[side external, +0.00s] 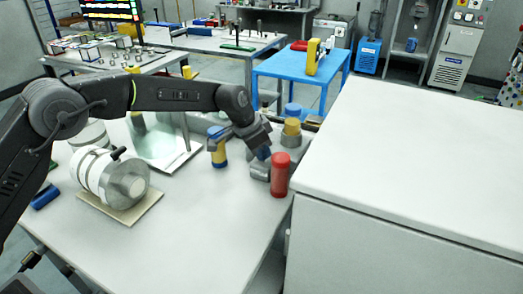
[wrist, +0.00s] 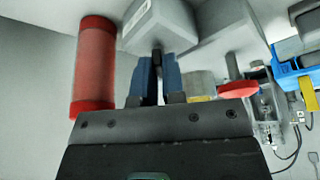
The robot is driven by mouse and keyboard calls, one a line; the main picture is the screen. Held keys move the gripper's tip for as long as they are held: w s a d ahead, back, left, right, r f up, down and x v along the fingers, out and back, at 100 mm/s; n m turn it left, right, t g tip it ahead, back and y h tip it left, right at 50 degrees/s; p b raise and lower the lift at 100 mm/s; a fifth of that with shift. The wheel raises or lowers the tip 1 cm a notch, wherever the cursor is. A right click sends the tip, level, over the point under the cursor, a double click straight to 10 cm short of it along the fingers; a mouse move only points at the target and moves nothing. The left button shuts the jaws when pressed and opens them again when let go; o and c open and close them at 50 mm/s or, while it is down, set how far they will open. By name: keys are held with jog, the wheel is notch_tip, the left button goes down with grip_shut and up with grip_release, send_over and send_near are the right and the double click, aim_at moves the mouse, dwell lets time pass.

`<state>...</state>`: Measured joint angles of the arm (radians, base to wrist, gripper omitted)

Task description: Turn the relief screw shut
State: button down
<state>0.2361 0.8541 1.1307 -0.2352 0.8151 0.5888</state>
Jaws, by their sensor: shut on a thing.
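My gripper (side external: 264,153) is low over the right end of the white table, beside a red cylinder. In the wrist view its two blue fingers (wrist: 158,75) point at a light grey block (wrist: 165,20). They are closed on a small dark piece (wrist: 156,57) at the block's near face, which appears to be the relief screw. Most of the piece is hidden between the fingers, so its turn angle cannot be told. In the side view the arm and fingers hide the screw, and a grey cylindrical part (side external: 259,172) shows below the gripper.
The red cylinder (side external: 280,175) stands close by; it is left of the fingers in the wrist view (wrist: 95,65). A red disc knob (wrist: 238,89) is to their right. A white cabinet (side external: 410,150) borders the right.

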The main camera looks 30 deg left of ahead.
jog(key=shift+w+m+g+h, duration=0.1)
jog(key=shift+m+g+h, duration=0.25)
jog(key=shift+m, duration=0.75)
jog(key=shift+r, duration=0.1)
jog(key=c, duration=1.2)
grip_release()
jog(key=v, duration=1.3)
jog(key=shift+a+r, duration=0.2)
jog(key=shift+r, duration=0.15)
